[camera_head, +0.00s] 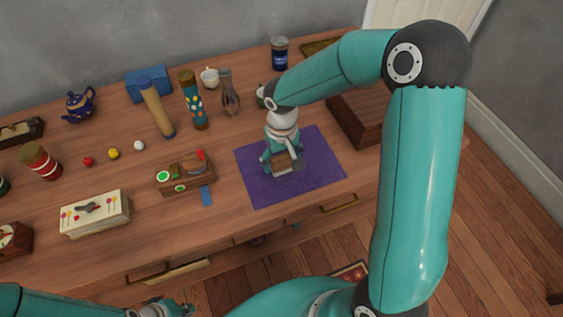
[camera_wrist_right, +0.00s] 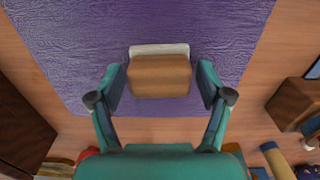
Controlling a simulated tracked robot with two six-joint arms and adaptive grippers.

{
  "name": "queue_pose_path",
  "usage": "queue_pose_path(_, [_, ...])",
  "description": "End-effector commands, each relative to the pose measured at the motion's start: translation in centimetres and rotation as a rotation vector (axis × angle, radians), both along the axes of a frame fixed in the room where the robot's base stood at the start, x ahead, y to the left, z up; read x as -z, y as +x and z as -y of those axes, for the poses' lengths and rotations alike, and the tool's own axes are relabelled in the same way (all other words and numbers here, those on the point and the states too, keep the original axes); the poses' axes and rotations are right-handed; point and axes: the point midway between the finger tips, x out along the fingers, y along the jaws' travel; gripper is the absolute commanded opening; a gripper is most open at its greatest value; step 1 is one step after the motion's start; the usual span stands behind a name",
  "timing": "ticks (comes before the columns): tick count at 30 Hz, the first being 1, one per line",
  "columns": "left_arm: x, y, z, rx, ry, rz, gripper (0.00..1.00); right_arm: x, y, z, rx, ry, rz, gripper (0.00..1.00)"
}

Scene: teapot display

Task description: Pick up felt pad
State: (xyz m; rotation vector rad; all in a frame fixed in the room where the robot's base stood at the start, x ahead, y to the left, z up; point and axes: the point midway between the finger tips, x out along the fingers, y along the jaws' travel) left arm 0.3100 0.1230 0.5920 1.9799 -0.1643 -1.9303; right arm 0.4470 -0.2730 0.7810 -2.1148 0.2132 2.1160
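A small block, brown on top with a pale layer along one edge, looks like the felt pad (camera_head: 286,161); it also shows in the right wrist view (camera_wrist_right: 160,76). It is over the purple mat (camera_head: 257,186). My right gripper (camera_head: 283,165) is around it from above. In the right wrist view its fingers (camera_wrist_right: 161,84) stand open on either side of the block, with a gap on each side. My left gripper (camera_head: 168,309) is at the bottom edge in the head view, below the table front; its fingers are too unclear to tell open or shut.
A dark wooden box (camera_head: 358,118) stands to the right of the mat. A cream box (camera_head: 95,214), blue teapot (camera_head: 79,106) and lava lamp (camera_head: 192,100) stand further left.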

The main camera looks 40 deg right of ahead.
Motion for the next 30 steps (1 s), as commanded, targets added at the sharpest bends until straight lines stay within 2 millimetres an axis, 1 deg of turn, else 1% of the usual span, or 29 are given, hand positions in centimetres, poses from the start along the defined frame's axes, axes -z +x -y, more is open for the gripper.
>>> queue_pose_path(1, [0.0,0.0,0.0,0.0,0.0,0.0,0.0,0.0,0.0,0.0,0.0,0.0,0.0,0.63])
queue_pose_path(6, [0.0,0.0,0.0,0.0,0.0,0.0,0.0,0.0,0.0,0.0,0.0,0.0,0.0,0.35])
queue_pose_path(8, [0.0,0.0,0.0,0.0,0.0,0.0,0.0,0.0,0.0,0.0,0.0,0.0,0.0,0.25])
queue_pose_path(15, [0.0,0.0,0.0,0.0,0.0,0.0,0.0,-0.1,0.0,0.0,0.0,0.0,0.0,0.25])
queue_pose_path(20, [-0.1,0.0,0.0,0.0,0.0,0.0,0.0,-0.6,0.1,0.0,-0.001,-0.001,0.002,0.25])
queue_pose_path(23, [-0.1,0.0,0.0,0.0,0.0,0.0,0.0,-1.4,0.1,0.0,-0.001,-0.002,0.003,0.25])
queue_pose_path(26, [-0.2,0.0,0.0,0.0,0.0,0.0,0.0,-2.8,0.1,0.0,0.001,-0.001,0.005,0.25])
queue_pose_path(29, [-0.4,0.0,0.0,0.0,0.0,0.0,0.0,-4.7,0.2,0.0,-0.002,-0.001,0.006,0.25])
queue_pose_path(30, [-0.4,0.0,0.0,0.0,0.0,0.0,0.0,-5.7,0.2,0.0,0.0,0.0,0.007,0.25])
